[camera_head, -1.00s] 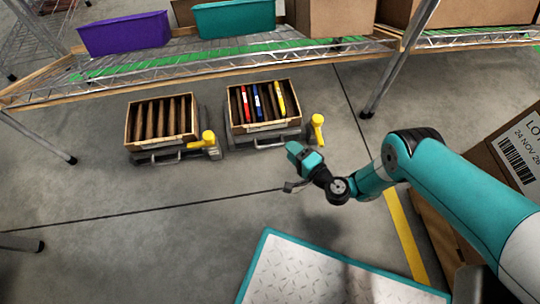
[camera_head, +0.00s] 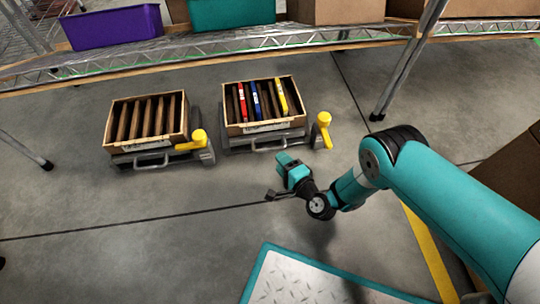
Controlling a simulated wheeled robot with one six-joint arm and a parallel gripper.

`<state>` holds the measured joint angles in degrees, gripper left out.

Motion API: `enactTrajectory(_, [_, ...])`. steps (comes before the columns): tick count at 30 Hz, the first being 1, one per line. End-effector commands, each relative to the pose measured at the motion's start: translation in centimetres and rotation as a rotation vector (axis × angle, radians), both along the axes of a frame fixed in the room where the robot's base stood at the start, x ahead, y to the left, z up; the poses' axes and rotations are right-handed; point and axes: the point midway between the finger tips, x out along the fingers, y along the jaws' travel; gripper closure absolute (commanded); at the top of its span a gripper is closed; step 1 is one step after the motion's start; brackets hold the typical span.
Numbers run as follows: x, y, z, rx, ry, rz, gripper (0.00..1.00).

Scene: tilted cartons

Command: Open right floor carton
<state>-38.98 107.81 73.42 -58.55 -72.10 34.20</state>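The right floor carton (camera_head: 262,128) is a brown open-topped box on a dark grey stand with a front handle and a yellow lever (camera_head: 322,126). It holds several upright dividers, with red, blue and yellow items (camera_head: 281,95) between them. It sits about level. The left floor carton (camera_head: 146,148) stands beside it on a similar stand with a yellow lever (camera_head: 194,140) and holds brown dividers. My gripper (camera_head: 275,182) is in front of and below the right carton, apart from it. Its fingers are small and dark, and I cannot tell if they are open.
A wire shelf (camera_head: 220,45) runs behind the cartons with a purple bin (camera_head: 113,27), a teal bin (camera_head: 232,12) and cardboard boxes. A shelf post (camera_head: 405,70) stands to the right. A brown box (camera_head: 512,170) is at the right edge.

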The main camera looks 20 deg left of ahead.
Motion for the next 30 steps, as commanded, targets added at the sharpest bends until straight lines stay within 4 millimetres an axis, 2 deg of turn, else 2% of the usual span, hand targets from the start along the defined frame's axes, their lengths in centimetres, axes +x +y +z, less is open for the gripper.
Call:
enactTrajectory(1, [0.5,0.8,-0.8,0.001,-0.005,0.002,0.61])
enactTrajectory(15, [3.6,5.2,-1.4,0.001,-0.003,0.004,0.61])
enactTrajectory(29, [4.3,5.9,-1.2,0.001,-0.001,-0.001,0.61])
enactTrajectory(30, [4.3,5.9,-1.2,0.001,-0.001,-0.001,0.65])
